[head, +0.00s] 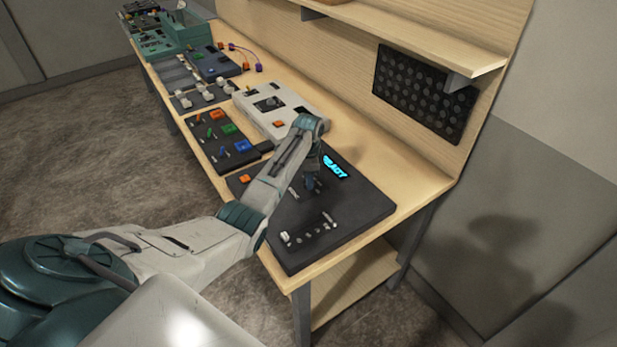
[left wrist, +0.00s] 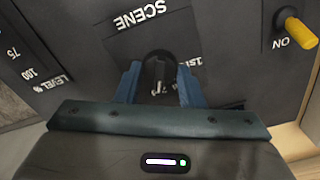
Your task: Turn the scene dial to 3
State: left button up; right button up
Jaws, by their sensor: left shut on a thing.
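The LED console (head: 345,210) is a dark panel at the near end of the bench, with a lit blue READY display (head: 335,167). In the left wrist view, the scene dial (left wrist: 158,72) is a round black knob below an upside-down SCENE label (left wrist: 140,14). My left gripper (left wrist: 157,88) has its two blue fingers on either side of the dial and is shut on it. In the head view the left gripper (head: 311,183) points down at the console, and my arm hides part of it. The dial numbers are mostly covered by the fingers. My right gripper is not in view.
A yellow-tipped toggle switch (left wrist: 298,30) marked ON stands right of the dial in the left wrist view. A LEVEL scale (left wrist: 50,82) lies to the left. Other panels, such as a white box (head: 275,108), line the bench beyond. A shelf (head: 420,35) overhangs the back.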

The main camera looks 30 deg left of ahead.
pick_arm(q)
jog(key=shift+w+r, duration=0.1)
jog(key=shift+r, duration=0.05)
jog(key=o, duration=1)
notch_tip(320, 180, up, 11)
jog(key=b, duration=0.4)
jog(key=shift+f, duration=0.2)
